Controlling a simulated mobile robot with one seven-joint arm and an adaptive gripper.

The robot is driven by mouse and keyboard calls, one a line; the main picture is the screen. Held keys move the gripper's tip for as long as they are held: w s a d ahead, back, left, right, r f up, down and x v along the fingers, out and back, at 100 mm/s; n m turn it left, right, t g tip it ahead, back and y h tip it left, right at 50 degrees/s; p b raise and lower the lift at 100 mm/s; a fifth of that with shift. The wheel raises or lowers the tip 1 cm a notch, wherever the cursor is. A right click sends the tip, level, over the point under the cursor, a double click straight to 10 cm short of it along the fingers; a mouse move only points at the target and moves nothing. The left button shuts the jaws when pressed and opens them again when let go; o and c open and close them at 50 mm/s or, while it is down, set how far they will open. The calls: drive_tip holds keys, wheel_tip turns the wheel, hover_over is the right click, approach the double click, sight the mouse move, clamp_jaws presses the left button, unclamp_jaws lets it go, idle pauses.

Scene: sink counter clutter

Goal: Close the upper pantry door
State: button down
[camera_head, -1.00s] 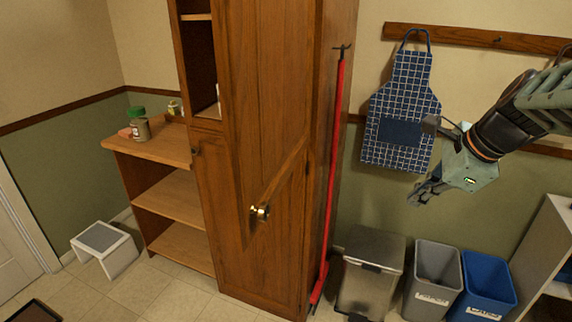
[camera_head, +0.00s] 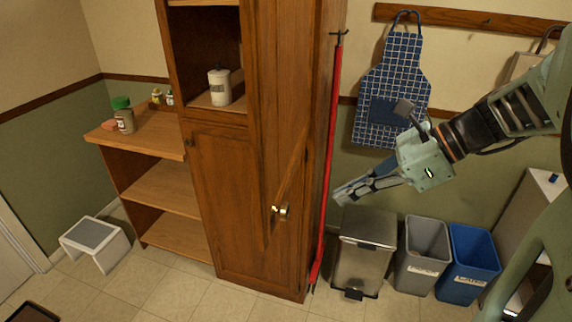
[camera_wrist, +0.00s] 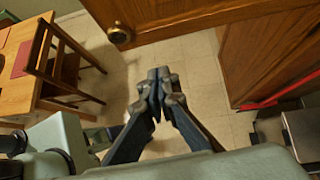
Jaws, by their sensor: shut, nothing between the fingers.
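The upper pantry door (camera_head: 277,90) stands open, swung out from the right side of the cabinet toward the head camera. Its brass knob (camera_head: 281,211) is near its lower end. In the wrist view the door (camera_wrist: 185,12) crosses the top, with the knob (camera_wrist: 119,34) at upper left. My gripper (camera_head: 338,196) is shut and empty, to the right of the door and apart from it in the head view. In the wrist view its fingers (camera_wrist: 158,76) meet below the door, over the floor.
The open upper compartment holds a white canister (camera_head: 220,87). The lower pantry door (camera_head: 218,190) is closed. A steel bin (camera_head: 362,250), grey bin (camera_head: 422,255) and blue bin (camera_head: 470,262) stand right. A wooden table (camera_wrist: 35,60) shows at left.

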drive_tip(key=w+a+f, duration=0.1)
drive_tip(key=a+f, duration=0.1)
drive_tip(key=a, duration=0.2)
drive_tip(key=w+a+f+p, duration=0.1)
drive_tip(key=a+f, duration=0.2)
drive_tip(key=a, duration=0.2)
drive_tip(key=shift+w+a+f, duration=0.15)
drive_tip(key=shift+w+a, duration=0.1)
drive_tip(key=shift+w, duration=0.05)
drive_tip(key=shift+a, duration=0.1)
